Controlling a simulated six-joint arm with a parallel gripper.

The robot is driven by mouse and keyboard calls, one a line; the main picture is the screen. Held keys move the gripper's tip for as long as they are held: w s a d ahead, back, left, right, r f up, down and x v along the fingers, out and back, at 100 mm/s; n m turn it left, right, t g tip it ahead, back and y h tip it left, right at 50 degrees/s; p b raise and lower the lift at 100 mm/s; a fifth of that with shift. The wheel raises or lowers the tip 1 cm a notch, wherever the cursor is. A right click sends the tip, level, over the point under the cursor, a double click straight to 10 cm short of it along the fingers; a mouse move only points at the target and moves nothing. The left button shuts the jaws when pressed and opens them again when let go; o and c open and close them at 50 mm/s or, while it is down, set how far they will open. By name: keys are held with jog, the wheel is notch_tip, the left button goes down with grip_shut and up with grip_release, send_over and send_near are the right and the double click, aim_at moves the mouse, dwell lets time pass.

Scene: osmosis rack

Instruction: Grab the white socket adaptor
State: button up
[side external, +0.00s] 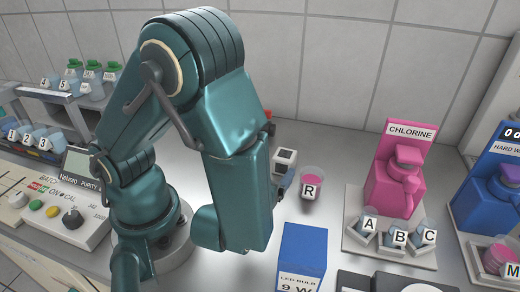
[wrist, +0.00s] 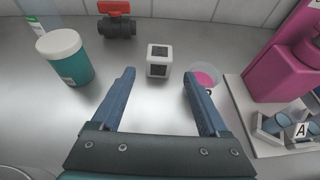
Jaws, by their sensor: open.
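The white socket adaptor (wrist: 158,61) is a small white cube with dark square faces. In the wrist view it stands on the grey counter, just beyond and between the two fingertips. My gripper (wrist: 158,82) is open and empty, its blue fingers spread wider than the adaptor and apart from it. In the side external view the adaptor (side external: 285,159) shows to the right of my arm, and my gripper is mostly hidden behind the arm.
A beaker of pink liquid marked R (side external: 312,183) stands close right of the adaptor. A teal jar with white lid (wrist: 64,57) and a red-handled valve (wrist: 117,21) stand to the left. The pink chlorine dispenser (side external: 398,180) and a blue bulb box (side external: 303,252) are nearby.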

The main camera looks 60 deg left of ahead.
aim_at(284, 156)
jog(key=shift+x, duration=5.85)
jog(key=c, duration=1.2)
jog(key=shift+r, duration=0.1)
